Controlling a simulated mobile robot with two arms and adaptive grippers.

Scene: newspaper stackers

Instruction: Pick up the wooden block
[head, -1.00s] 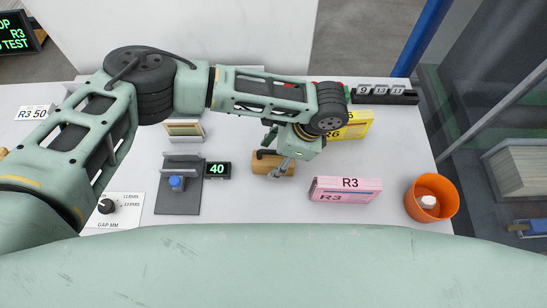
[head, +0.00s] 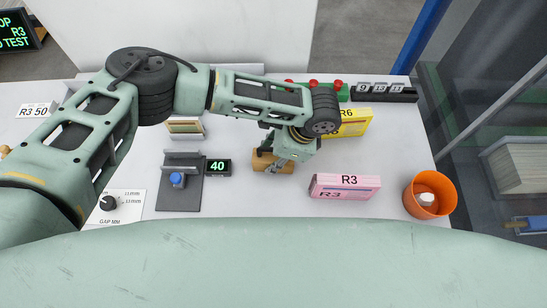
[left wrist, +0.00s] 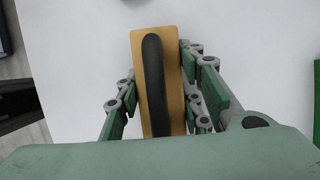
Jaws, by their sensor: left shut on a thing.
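The wooden block (head: 284,167) is tan, with a dark handle-like strip along its top. It is near the middle of the table in the head view, left of the pink R3 box. My left gripper (head: 273,160) is over it, with its fingers around it. In the left wrist view the block (left wrist: 174,88) stands between the two green finger pads of the gripper (left wrist: 160,108), which is shut on it. I cannot tell whether the block touches the table. My right gripper does not show.
The pink R3 box (head: 344,186) and an orange cup (head: 430,195) with a white item are to the right. A yellow box (head: 352,122) is behind. A grey fixture with a blue knob (head: 177,180) and a display reading 40 (head: 217,167) are left.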

